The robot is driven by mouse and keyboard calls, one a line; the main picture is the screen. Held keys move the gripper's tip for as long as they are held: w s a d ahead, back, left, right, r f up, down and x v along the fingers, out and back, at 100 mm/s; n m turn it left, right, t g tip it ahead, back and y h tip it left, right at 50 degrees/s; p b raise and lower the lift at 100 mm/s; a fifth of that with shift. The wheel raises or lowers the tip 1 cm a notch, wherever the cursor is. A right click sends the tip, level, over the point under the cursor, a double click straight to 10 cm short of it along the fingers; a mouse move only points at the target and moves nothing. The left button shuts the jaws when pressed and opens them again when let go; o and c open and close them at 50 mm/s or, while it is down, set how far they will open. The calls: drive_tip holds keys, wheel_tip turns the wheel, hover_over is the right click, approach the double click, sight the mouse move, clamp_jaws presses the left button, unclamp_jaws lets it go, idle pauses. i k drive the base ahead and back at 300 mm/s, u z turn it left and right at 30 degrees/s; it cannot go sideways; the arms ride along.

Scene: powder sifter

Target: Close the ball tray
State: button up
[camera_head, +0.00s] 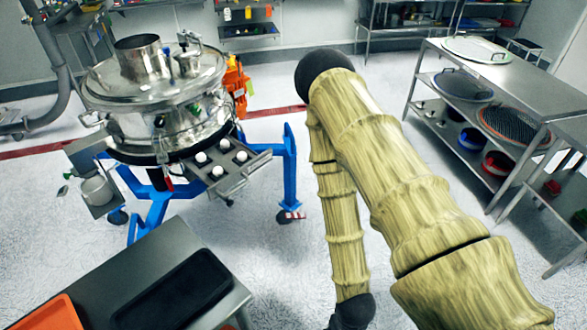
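The ball tray (258,160) is a grey metal tray with several white balls in it. It sticks out from the lower front right of the shiny steel sifter (150,95), so it is open. Its right end reaches in front of a blue leg of the stand. My arm bends at a black joint at the top centre and comes down to the right of the tray, with a gap of floor between. My gripper is out of view, past the bottom edge.
A blue wheeled stand (290,180) carries the sifter. A dark metal table (160,250) with a black mat stands at bottom left. A steel shelf table (490,75) with sieves is at right.

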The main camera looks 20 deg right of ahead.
sight(236, 171)
drive_tip(key=u, duration=0.3)
drive_tip(key=k, duration=1.15)
drive_tip(key=z, duration=0.65)
drive_tip(key=i, duration=1.35)
drive_tip(key=u, duration=0.2)
